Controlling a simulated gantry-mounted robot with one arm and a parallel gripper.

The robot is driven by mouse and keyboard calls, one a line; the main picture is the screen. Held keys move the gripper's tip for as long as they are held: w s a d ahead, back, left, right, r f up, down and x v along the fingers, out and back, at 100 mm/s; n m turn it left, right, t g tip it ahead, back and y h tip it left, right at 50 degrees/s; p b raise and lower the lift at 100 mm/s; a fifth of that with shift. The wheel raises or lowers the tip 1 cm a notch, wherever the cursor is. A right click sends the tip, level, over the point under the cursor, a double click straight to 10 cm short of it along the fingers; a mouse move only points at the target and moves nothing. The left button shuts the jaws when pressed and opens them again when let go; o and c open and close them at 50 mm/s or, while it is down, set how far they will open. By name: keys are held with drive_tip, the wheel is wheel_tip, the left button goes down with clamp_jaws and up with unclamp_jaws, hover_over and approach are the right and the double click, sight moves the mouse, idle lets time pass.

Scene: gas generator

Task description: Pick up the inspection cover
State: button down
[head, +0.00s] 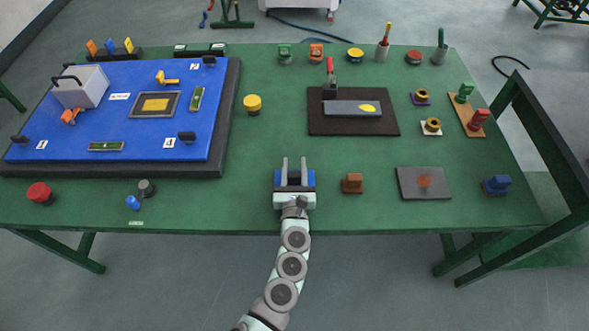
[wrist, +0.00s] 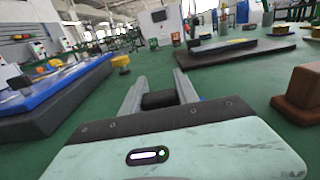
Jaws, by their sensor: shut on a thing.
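My gripper (head: 294,163) is over the front middle of the green table. A small blue piece (head: 309,178) shows on both sides of its fingers and looks like the inspection cover. In the wrist view, the two fingers (wrist: 158,90) are shut on a dark block (wrist: 159,99), apparently this piece's handle. A sliver of blue shows beside the right finger. The rest of the piece is hidden by my gripper. I cannot tell whether it rests on the table or is raised.
A blue panel on a dark base (head: 228,115) fills the left, carrying a grey box (head: 80,88). A brown block (head: 352,183) stands close right of my gripper. A grey plate (head: 424,183) lies farther right. A dark board (head: 353,124) lies behind. Green table is clear directly behind my gripper.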

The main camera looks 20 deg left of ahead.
wheel_tip(320, 180, up, 20)
drive_tip(key=f+p, duration=0.1)
drive_tip(key=p, duration=0.9)
drive_tip(key=s+d+f+m+t+h, duration=0.1)
drive_tip(key=s+d+f+m+h, duration=0.2)
drive_tip(key=d, duration=0.8)
drive_tip(key=d+f+m+h, duration=0.2)
drive_tip(key=d+h, duration=0.2)
drive_tip(key=d, duration=0.7)
drive_tip(key=s+r+p, duration=0.3)
drive_tip(key=r+p, duration=0.6)
drive_tip(key=p, duration=0.2)
drive_tip(key=s+r+p, duration=0.3)
drive_tip(key=r+p, duration=0.7)
drive_tip(key=p, duration=0.1)
drive_tip(key=s+r+p, duration=0.4)
drive_tip(key=r+p, duration=0.6)
drive_tip(key=p, duration=0.1)
drive_tip(key=shift+a, duration=0.45)
